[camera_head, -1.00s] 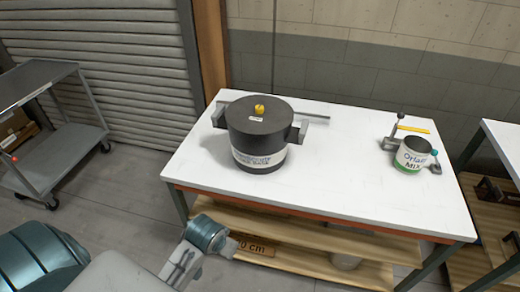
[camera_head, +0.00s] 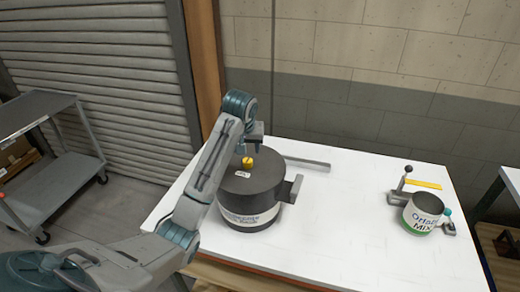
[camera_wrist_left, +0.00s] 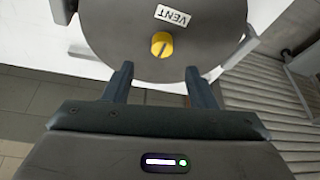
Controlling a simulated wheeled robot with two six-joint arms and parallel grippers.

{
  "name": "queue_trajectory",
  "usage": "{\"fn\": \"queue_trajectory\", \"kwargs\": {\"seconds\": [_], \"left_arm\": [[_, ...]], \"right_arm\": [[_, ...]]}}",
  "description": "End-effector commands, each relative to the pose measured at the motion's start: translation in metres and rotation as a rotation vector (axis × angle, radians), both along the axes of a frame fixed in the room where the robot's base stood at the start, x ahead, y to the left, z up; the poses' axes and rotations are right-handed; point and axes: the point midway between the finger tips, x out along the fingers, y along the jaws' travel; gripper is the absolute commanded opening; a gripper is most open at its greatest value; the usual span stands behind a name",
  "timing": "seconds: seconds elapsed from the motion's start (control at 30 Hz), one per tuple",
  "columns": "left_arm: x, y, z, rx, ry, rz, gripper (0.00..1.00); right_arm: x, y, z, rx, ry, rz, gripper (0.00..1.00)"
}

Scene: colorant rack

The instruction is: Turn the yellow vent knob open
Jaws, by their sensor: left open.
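The yellow vent knob (camera_head: 247,162) sits on the lid of a dark grey pot (camera_head: 262,186) on the white table. In the left wrist view the knob (camera_wrist_left: 162,44) has a dark line across its top, and a white VENT label (camera_wrist_left: 173,15) lies beside it. My left gripper (camera_head: 254,151) is above the lid near the knob. In the left wrist view its fingers (camera_wrist_left: 160,72) are apart and empty, with the knob beyond their tips and between their lines. My right gripper is not in view.
The pot has side handles (camera_head: 291,190), and a grey bar (camera_head: 308,164) lies behind it. A small labelled can (camera_head: 421,216) with levers and a yellow strip (camera_head: 423,184) stand at the table's right. The table's middle (camera_head: 330,215) is clear. A grey cart (camera_head: 60,178) stands at left.

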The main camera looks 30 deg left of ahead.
Motion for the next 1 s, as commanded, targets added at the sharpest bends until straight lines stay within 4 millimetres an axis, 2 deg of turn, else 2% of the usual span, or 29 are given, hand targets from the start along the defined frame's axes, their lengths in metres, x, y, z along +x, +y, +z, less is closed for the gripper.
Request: {"fn": "queue_trajectory", "kwargs": {"seconds": [0.17,0.27,0.7,1.0], "left_arm": [[0.006,0.004,0.002,-0.004,0.0,0.01,0.52],[0.009,0.006,-0.009,-0.004,0.002,0.01,0.52],[0.035,0.018,-0.08,-0.004,0.001,0.008,0.52],[0.039,0.02,-0.094,-0.003,-0.003,0.008,0.52]], "right_arm": [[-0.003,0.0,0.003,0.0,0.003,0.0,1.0],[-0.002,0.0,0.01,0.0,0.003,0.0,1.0],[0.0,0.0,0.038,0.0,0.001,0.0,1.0],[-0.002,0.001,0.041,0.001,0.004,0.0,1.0]]}}
